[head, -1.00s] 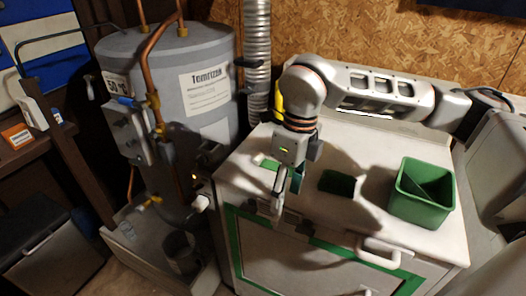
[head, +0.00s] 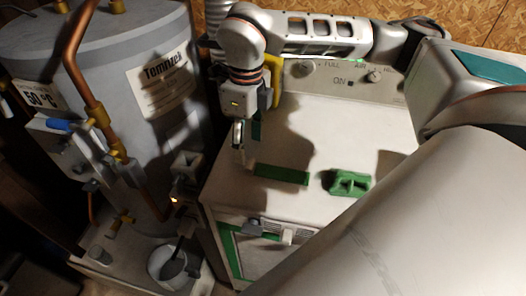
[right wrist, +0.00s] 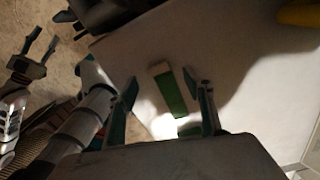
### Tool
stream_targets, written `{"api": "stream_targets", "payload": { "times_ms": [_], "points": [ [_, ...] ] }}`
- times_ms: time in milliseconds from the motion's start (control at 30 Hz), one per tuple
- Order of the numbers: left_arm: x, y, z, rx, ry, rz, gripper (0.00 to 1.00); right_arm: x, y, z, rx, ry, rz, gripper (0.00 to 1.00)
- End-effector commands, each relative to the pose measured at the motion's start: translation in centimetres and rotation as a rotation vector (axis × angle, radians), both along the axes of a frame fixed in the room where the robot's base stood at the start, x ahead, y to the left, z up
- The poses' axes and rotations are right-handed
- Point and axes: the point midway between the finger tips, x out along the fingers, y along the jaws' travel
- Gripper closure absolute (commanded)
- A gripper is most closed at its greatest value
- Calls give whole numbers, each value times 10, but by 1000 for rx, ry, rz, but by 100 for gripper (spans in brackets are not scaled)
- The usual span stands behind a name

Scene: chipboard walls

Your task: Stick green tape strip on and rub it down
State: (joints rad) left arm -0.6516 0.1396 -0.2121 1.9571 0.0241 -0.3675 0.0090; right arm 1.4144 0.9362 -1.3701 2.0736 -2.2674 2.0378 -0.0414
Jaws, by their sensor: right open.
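The green tape strip (head: 281,174) lies on the white appliance top, with a pale tab at its left end. In the right wrist view the strip (right wrist: 174,92) shows between the fingers, below them. My right gripper (head: 246,136) points down above the appliance's left edge, to the left of the strip. In its own view the right gripper (right wrist: 166,100) is open and empty, its fingers wide apart. My left gripper (right wrist: 42,44) shows at the left of that view, fingers apart and empty; it is not seen in the head view.
A green block-like object (head: 348,182) sits right of the strip on the appliance top (head: 340,128). The grey water tank (head: 110,80) with copper pipes stands close on the left. A large grey arm part of mine covers the lower right.

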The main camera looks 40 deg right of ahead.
Motion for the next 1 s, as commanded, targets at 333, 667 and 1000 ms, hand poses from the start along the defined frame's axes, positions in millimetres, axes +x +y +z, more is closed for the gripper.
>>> {"api": "stream_targets", "payload": {
  "times_ms": [333,667,1000],
  "points": [
    [1,-1,11,-1,-3,0,60,-3,2,-43,0,4,0,48],
    [3,-1,14,-1,-9,-1,60,-3,3,-57,0,-1,0,48],
    [4,0,14,-2,-9,1,60,-3,3,-57,1,0,0,76]
  ]
}}
